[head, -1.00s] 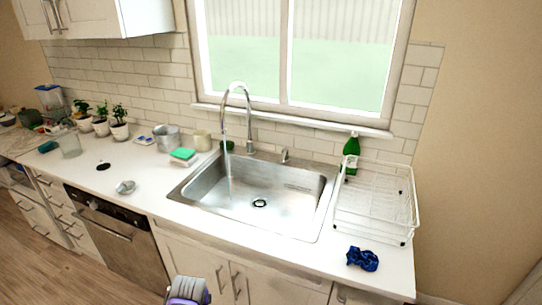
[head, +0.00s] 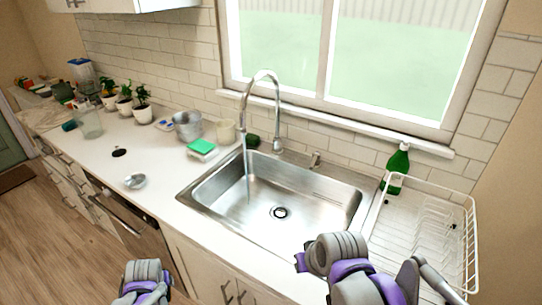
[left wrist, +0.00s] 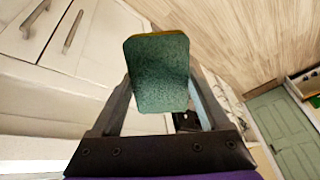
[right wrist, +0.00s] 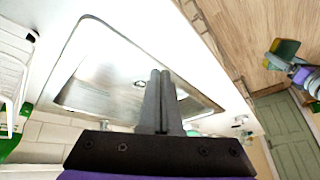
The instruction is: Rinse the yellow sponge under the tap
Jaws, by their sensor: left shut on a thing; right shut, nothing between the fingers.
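The yellow sponge (left wrist: 158,72), with a green scouring face and a thin yellow edge, is in my left gripper (left wrist: 160,92), shut on it. In the right wrist view the sponge (right wrist: 281,52) is out over the floor, in front of the counter and apart from the sink. The curved tap (head: 262,80) runs a stream of water into the steel sink (head: 215,198). My right gripper (right wrist: 160,73) is shut and empty, with the sink beyond its fingertips. In the head view both grippers' fingers are hidden; only the arms show.
A green-topped sponge (head: 201,146), a metal pot (head: 187,126) and a cream cup (head: 226,132) stand left of the sink. A white dish rack (head: 425,235) and a green bottle (head: 398,163) are right of it. The counter's front left is mostly clear around a small metal bowl (head: 135,181).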

